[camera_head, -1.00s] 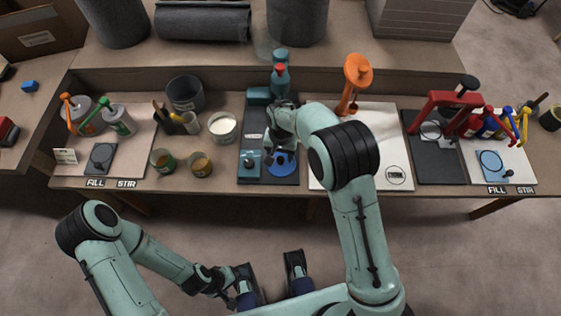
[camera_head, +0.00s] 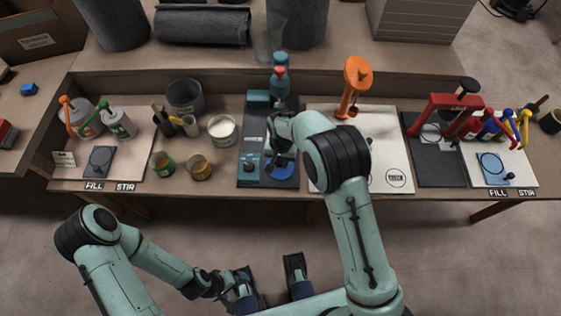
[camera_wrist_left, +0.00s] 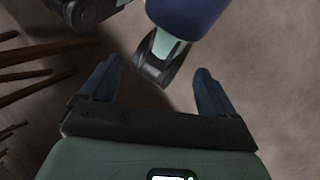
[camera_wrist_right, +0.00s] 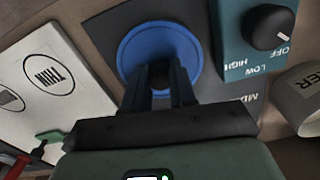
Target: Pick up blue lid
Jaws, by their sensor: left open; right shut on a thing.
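The blue lid (camera_head: 283,173) is a round disc with a dark centre knob, at the front of the dark mixer mat. It shows large in the right wrist view (camera_wrist_right: 135,48). My right gripper (camera_wrist_right: 160,82) is shut on the lid's knob, over the disc's middle; in the head view the right gripper (camera_head: 283,158) partly hides the lid. I cannot tell whether the lid touches the mat. My left gripper (camera_wrist_left: 155,82) is open and empty, low in front of the bench, away from the lid.
The mixer's teal control box (camera_head: 250,165) with a black knob stands close beside the lid. A white-filled can (camera_head: 222,130) and two small jars stand to the left. An orange-handled press (camera_head: 355,85) stands on the white board to the right. The bench's front edge is close.

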